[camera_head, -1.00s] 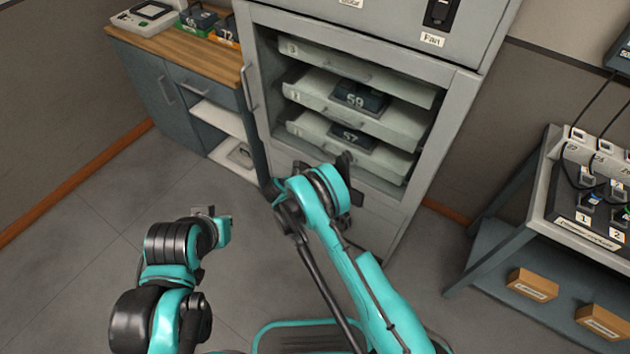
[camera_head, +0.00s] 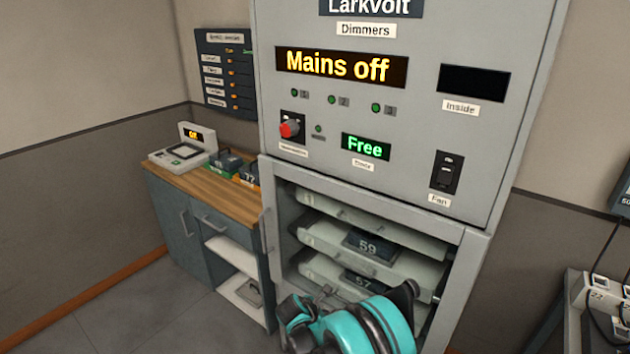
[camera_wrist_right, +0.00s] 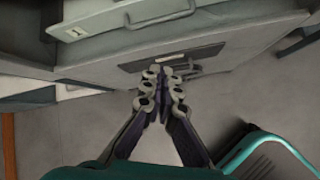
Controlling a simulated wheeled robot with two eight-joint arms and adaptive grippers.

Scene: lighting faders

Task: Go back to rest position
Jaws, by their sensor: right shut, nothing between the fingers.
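My right arm (camera_head: 352,326) shows at the bottom of the head view, in front of the lower part of the open dimmer cabinet (camera_head: 470,270), and hides part of its lowest tray. In the right wrist view my right gripper (camera_wrist_right: 164,76) is shut and empty, its fingertips together. Behind the fingertips is the cabinet's grey front with a dark slot, and a tray handle shows above. I cannot tell how far apart they are. My left gripper is outside both current views.
Trays in the cabinet carry module 59 (camera_head: 368,246) and module 57 (camera_head: 362,281). The display (camera_head: 342,67) reads "Mains off" and another (camera_head: 366,147) "Free". A wooden-topped side bench (camera_head: 218,197) holds a tester (camera_head: 183,148) and modules. A rack (camera_head: 600,300) stands at right.

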